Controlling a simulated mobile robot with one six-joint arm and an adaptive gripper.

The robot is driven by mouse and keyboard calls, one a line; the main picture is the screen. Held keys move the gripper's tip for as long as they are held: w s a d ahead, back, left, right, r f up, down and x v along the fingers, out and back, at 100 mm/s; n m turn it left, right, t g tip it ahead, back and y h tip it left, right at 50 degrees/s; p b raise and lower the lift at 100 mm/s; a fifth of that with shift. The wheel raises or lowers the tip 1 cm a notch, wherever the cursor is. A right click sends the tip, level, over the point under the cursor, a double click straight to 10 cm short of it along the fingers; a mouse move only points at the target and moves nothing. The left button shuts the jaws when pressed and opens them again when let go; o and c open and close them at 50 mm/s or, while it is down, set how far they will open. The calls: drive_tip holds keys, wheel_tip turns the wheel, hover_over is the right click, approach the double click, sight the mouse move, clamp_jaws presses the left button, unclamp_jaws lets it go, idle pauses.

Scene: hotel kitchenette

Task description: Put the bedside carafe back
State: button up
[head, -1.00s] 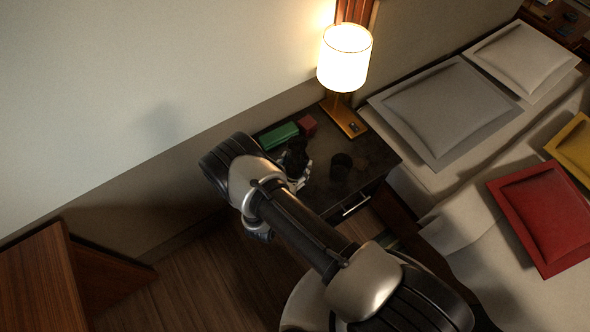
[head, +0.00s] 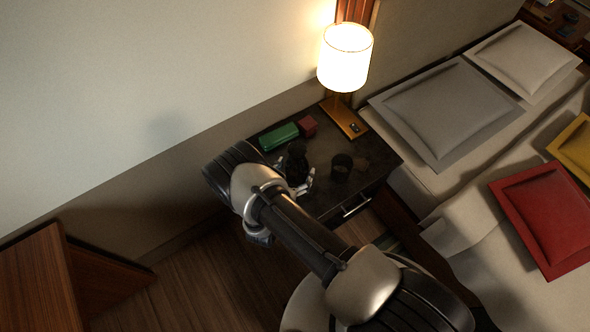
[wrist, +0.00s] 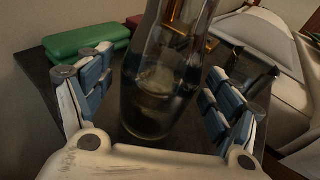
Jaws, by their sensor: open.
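The carafe, a clear, smoky glass vessel (wrist: 160,90), stands upright on the dark nightstand between the two spread fingers of my gripper (wrist: 160,100) in the wrist view. A gap shows on each side of the glass, and its top is cut off by the frame. In the head view the carafe (head: 297,156) is a dark shape near the nightstand's left side. My gripper (head: 303,182) is open there, just in front of the carafe and partly hidden by my arm. The nightstand top (head: 322,148) is dark.
A green case (head: 278,137) and a small red box (head: 308,126) lie behind the carafe. A dark cup (head: 341,167) stands to its right. A lit lamp (head: 344,58) stands at the back. The bed with pillows (head: 445,108) is on the right.

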drive_tip(key=shift+r, duration=0.1)
drive_tip(key=shift+s+r+p, duration=0.1)
drive_tip(key=shift+r+p, duration=0.05)
drive_tip(key=shift+p, duration=0.15)
drive_tip(key=p+v, duration=0.2)
drive_tip(key=v, duration=1)
drive_tip(key=w+d+r+m+g+h, duration=0.15)
drive_tip(key=d+r+m+g, duration=0.3)
drive_tip(key=r, duration=0.45)
drive_tip(key=w+d+r+m+g+h, duration=0.1)
drive_tip(key=d+r+m+g+h, duration=0.2)
drive_tip(key=r+m, duration=0.45)
drive_tip(key=w+d+r+m+g+h, duration=0.1)
drive_tip(key=d+r+m+g, duration=0.3)
drive_tip(key=r, duration=0.6)
drive_tip(key=s+d+r+m+t+y, duration=0.1)
drive_tip(key=s+d+r+m+y, duration=0.2)
drive_tip(key=s+r+m+y, duration=0.2)
drive_tip(key=s+d+r+m+y, duration=0.4)
drive_tip(key=s+r+m+y, duration=0.2)
drive_tip(key=s+r+m, duration=0.4)
drive_tip(key=shift+s+d+r+m+t, duration=0.35)
drive_tip(key=shift+s+r, duration=1)
drive_tip(key=shift+r, duration=1)
drive_tip(key=shift+y, duration=0.25)
